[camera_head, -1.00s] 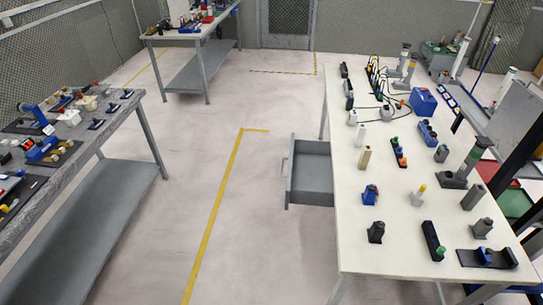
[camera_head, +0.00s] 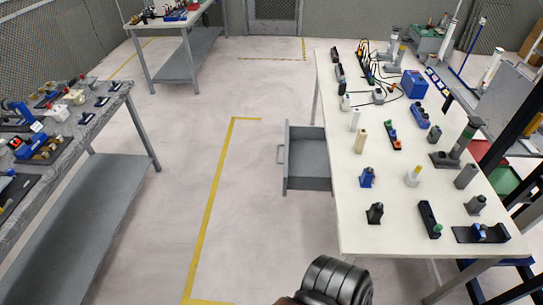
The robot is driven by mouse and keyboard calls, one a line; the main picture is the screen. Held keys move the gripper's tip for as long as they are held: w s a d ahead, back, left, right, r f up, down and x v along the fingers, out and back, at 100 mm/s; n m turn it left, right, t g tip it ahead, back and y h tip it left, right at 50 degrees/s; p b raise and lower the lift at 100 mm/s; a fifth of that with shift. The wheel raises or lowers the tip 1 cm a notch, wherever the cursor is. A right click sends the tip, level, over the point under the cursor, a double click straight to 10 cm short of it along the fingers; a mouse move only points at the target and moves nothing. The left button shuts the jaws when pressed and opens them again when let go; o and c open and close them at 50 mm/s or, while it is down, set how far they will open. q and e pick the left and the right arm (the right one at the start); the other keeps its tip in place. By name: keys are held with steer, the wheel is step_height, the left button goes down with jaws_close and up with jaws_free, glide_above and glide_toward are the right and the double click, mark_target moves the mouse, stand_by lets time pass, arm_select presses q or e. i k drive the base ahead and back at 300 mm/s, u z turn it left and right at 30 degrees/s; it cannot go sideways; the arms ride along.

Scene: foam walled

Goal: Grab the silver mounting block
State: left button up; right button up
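I cannot tell for sure which thing is the silver mounting block. Several small grey parts stand on the white table (camera_head: 400,240) at the right. They include a grey block (camera_head: 466,176) near the right edge, a grey part (camera_head: 475,205) in front of it, and a small grey part (camera_head: 433,133) farther back. A dark grey part (camera_head: 375,213) stands near the front left corner. A dark, rounded link of my arm shows at the bottom middle, in front of the table. Neither gripper's fingers are in view.
An open grey drawer (camera_head: 307,160) sticks out from the white table's left side. A grey workbench (camera_head: 98,118) with parts stands at the left, another table (camera_head: 186,22) at the back. Floor with yellow lines between them is clear. A blue box (camera_head: 414,84) and cables sit farther back.

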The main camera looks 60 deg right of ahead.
mark_target(412, 179)
steer(key=i, duration=1.05)
steer(key=z, duration=2.7)
